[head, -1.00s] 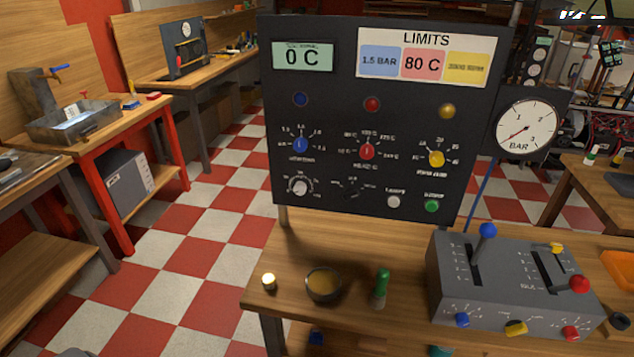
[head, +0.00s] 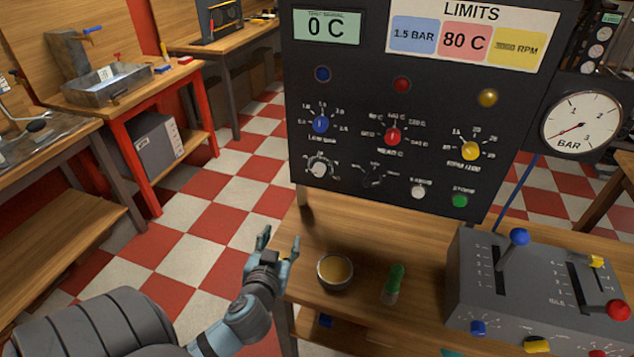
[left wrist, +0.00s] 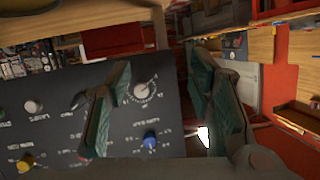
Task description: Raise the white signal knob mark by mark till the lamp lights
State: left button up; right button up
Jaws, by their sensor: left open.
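The white signal knob (head: 318,170) is at the lower left of the dark panel (head: 360,185), inside a ring of marks too small to read. It also shows in the left wrist view (left wrist: 142,91), between my finger outlines. My left gripper (head: 280,243) is open and empty, with its fingers up, below and left of the knob and apart from it, by the table's left edge. The blue lamp (head: 322,73), red lamp (head: 401,85) and yellow lamp (head: 487,97) on the panel look dim. My right gripper is out of view.
On the table stand a bowl (head: 335,271), a green-topped cylinder (head: 393,284) and a grey lever box (head: 530,290). The panel has blue (head: 320,124), red (head: 392,136) and yellow (head: 471,150) knobs. A pressure gauge (head: 581,124) is at right. The checkered floor is open at left.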

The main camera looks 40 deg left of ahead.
aim_at(318, 172)
pick_arm(q)
jog(key=w+r+m+t+h, duration=0.1)
jog(key=w+r+t+h, duration=0.1)
jog(key=w+r+t, duration=0.3)
jog(key=shift+g, duration=0.3)
jog(key=x, duration=0.4)
jog(key=p+x, duration=0.1)
jog(key=x, duration=0.4)
jog(key=r+x, duration=0.1)
jog(key=x, duration=0.4)
jog(key=shift+d, duration=0.2)
grip_shut()
